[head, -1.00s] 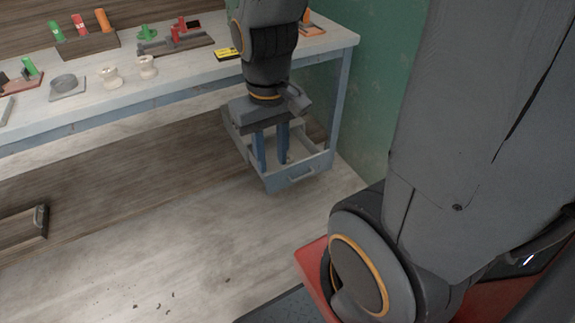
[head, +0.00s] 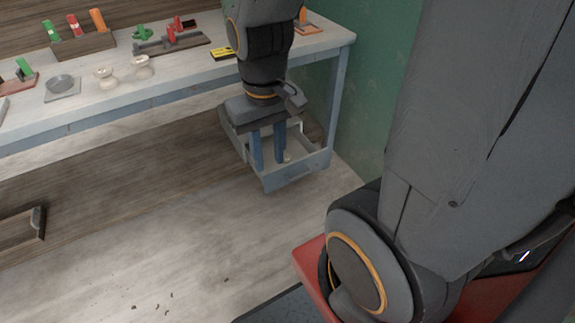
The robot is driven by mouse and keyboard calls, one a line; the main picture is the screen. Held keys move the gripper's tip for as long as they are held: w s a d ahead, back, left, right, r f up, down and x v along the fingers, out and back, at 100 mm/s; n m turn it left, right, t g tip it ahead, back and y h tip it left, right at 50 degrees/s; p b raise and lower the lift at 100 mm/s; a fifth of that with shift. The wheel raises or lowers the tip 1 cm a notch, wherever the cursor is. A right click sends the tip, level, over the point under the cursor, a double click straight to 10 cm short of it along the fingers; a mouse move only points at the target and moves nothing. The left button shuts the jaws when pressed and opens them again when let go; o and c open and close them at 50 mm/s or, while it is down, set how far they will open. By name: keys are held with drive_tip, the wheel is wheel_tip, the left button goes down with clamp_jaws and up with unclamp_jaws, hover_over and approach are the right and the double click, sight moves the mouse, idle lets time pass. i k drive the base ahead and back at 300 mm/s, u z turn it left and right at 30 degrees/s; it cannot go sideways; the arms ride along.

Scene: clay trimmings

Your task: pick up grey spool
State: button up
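A small pale thing (head: 288,157) lies in the drawer just right of the right finger. It may be the grey spool, but it is too small and partly hidden to be sure. Two cream spools, a left one (head: 105,76) and a right one (head: 141,66), stand on the workbench top, far from my gripper.
The drawer walls surround the fingers closely. A green wall (head: 375,110) stands at right. The floor (head: 190,240) in front is mostly clear.

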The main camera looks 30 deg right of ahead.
sight(286, 157)
drive_tip(key=z, duration=1.9)
drive_tip(key=i, duration=1.05)
drive_tip(key=u, duration=1.9)
